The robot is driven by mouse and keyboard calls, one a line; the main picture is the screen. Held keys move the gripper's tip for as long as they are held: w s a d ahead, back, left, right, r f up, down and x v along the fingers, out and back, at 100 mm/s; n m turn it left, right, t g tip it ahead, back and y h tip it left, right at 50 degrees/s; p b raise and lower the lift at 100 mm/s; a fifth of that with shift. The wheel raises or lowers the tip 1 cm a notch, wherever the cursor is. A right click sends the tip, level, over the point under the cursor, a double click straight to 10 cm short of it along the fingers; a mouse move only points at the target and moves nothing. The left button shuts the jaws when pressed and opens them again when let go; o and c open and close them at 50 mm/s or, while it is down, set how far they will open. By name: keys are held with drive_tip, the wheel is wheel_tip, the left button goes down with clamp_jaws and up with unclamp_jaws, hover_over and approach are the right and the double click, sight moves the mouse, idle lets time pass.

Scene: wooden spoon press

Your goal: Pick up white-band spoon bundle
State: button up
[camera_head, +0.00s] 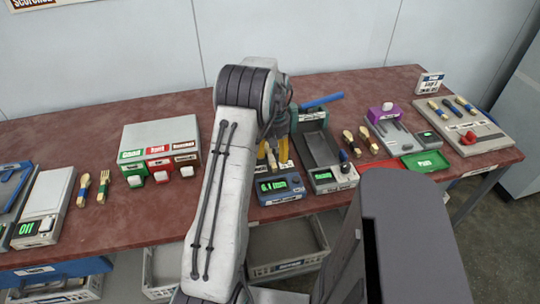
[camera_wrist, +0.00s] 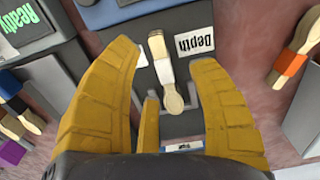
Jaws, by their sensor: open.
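The white-band spoon bundle (camera_wrist: 167,75) is a pale wooden spoon bundle with a white band around its middle. In the wrist view it lies on a grey device beside a label reading "Depth" (camera_wrist: 194,44), with its rounded end toward my gripper. My gripper (camera_wrist: 163,52) is open, with its yellow fingers spread on either side of the bundle and nothing held. I cannot tell if the fingers touch the bundle.
A device with a green display (camera_head: 334,178) stands close on the right. An orange-band spoon bundle (camera_wrist: 292,64) lies at the right in the wrist view. A grey box with green, red and brown labels (camera_head: 158,150) stands on the left of the table. A tray with several bundles (camera_head: 490,142) is far right.

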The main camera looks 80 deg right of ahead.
sight(270, 157)
drive_tip(key=shift+s+f, duration=0.2)
drive_tip(key=shift+f, duration=2)
drive_tip(key=shift+c, duration=0.2)
drive_tip(key=c, duration=1)
drive_tip(key=shift+r, duration=0.15)
clamp_jaws()
